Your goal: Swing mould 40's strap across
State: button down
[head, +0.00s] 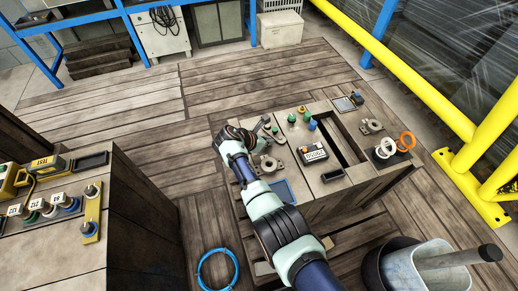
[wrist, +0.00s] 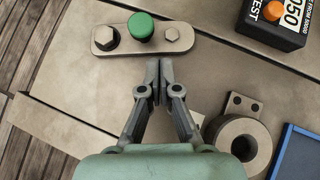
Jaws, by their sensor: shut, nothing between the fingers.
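In the wrist view a flat grey strap (wrist: 103,43) with rounded ends lies on the pale block top. It has a hex bolt head at each end and a green knob (wrist: 140,26) between them. In the head view a green knob (head: 291,117) stands just right of my gripper (head: 265,124), which my arm partly hides. In the wrist view my gripper (wrist: 159,68) is shut and empty, its tips just below the strap near the green knob. I cannot tell whether they touch it. No number 40 is readable.
A black labelled box (wrist: 272,22) lies at the top right. A ringed lug (wrist: 240,145) and blue-framed panel (wrist: 297,152) lie lower right. In the head view, a blue knob (head: 312,125), a slot and an orange ring (head: 407,140) lie further right.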

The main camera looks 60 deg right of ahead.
jog(key=shift+s+d, duration=0.15)
jog(key=shift+d, duration=0.25)
jog(key=shift+r+p, duration=0.15)
jog(key=shift+p, duration=0.15)
jog(key=shift+r+p, duration=0.1)
jog(key=shift+p, duration=0.3)
jog(key=shift+s+n+p, duration=0.2)
jog(key=shift+n+p, duration=0.1)
jog(key=shift+d+t, duration=0.1)
jog(key=shift+t, duration=0.2)
jog(key=shift+s+d+n+t+p, duration=0.25)
jog(key=shift+n+p, duration=0.25)
jog(key=shift+p, duration=0.85)
